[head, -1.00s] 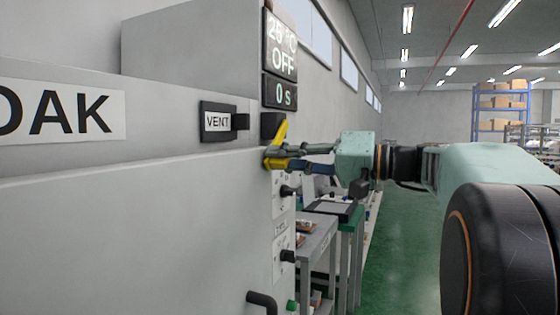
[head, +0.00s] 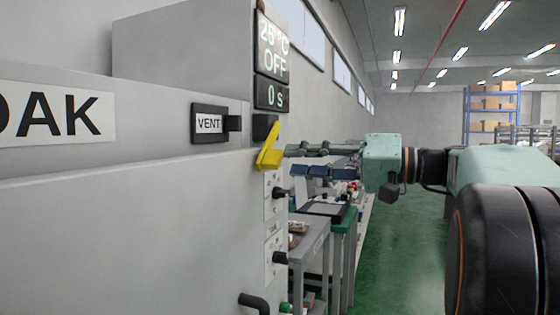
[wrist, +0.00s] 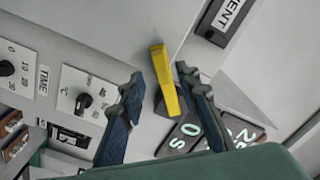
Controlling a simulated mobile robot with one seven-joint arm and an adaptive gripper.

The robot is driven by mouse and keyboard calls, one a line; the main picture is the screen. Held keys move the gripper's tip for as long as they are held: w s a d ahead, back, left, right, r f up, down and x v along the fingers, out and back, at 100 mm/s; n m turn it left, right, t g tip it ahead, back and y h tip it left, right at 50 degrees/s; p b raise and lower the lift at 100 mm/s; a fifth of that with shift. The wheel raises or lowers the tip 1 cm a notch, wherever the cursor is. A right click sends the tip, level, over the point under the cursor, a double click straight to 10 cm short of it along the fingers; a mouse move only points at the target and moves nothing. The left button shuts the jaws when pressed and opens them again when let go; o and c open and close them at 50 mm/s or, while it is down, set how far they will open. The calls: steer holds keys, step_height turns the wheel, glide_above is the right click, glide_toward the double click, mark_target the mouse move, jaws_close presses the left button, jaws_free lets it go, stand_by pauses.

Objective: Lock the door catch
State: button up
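The door catch is a yellow lever (head: 270,152) on a dark mount at the right edge of the grey oven's front. In the head view it slants, its upper end leaning right and its lower end at the left. In the wrist view the yellow lever (wrist: 168,82) shows between and beyond my two fingers. My gripper (head: 291,160) is open and empty, a short gap to the right of the lever. Its fingers point at the lever and do not appear to touch it. Whether the catch is fully seated cannot be told.
A black VENT slider (head: 215,123) is left of the lever, and a display (head: 272,60) reading OFF is above. Knobs (head: 281,193) sit below, with a dark door handle (head: 255,301) lower down. Benches (head: 318,225) stand behind; green floor (head: 405,240) is open to the right.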

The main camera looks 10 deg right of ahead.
steer(key=v, duration=0.6)
steer(key=shift+s+d, duration=0.1)
